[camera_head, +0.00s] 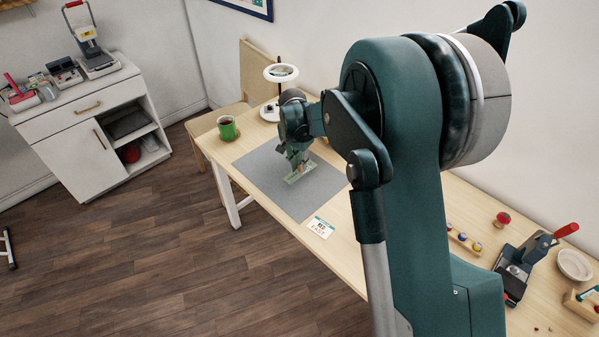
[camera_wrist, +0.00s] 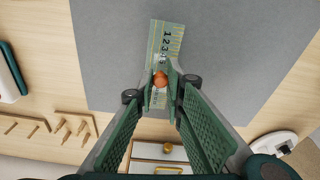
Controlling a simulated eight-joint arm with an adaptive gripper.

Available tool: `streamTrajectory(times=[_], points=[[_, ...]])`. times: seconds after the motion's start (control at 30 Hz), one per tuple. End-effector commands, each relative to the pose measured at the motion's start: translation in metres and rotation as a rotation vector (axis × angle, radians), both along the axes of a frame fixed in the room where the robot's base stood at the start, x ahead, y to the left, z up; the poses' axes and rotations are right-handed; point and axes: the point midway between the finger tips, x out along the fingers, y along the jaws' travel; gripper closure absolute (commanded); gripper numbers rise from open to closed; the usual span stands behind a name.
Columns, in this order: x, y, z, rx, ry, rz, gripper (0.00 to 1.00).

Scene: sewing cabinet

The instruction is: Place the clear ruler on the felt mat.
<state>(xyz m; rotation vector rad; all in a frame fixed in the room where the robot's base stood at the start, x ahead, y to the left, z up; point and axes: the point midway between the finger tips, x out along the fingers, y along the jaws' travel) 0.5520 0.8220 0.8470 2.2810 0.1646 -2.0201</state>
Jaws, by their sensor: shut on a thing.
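The clear ruler (camera_head: 300,174) is a pale greenish see-through strip with yellow edging and dark numbers. It shows in the wrist view (camera_wrist: 167,42) over the grey felt mat (camera_head: 300,205), which fills much of that view (camera_wrist: 230,60). An orange knob-like piece (camera_wrist: 160,79) sits on the ruler between my fingertips. My gripper (camera_head: 297,167) is over the mat and shut on the ruler at this piece. The ruler's near end is partly hidden by my fingers. I cannot tell whether the ruler touches the mat or hangs just above it.
A green mug (camera_head: 228,128) stands beyond the mat's left corner, and a ring lamp (camera_head: 281,73) at the back. A printed card (camera_head: 320,227) lies by the mat's near edge. A wooden peg rack (camera_wrist: 70,128) is beside the mat. The mat around the ruler is clear.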

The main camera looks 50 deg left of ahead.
Motion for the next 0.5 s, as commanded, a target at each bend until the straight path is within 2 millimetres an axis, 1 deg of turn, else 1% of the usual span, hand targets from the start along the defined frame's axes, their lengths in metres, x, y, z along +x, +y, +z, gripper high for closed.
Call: streamTrajectory(times=[0.17,0.5], points=[[0.0,0.0,-0.003,0.0,0.0,0.0,0.99],[0.0,0.0,-0.035,0.0,0.0,0.0,0.99]])
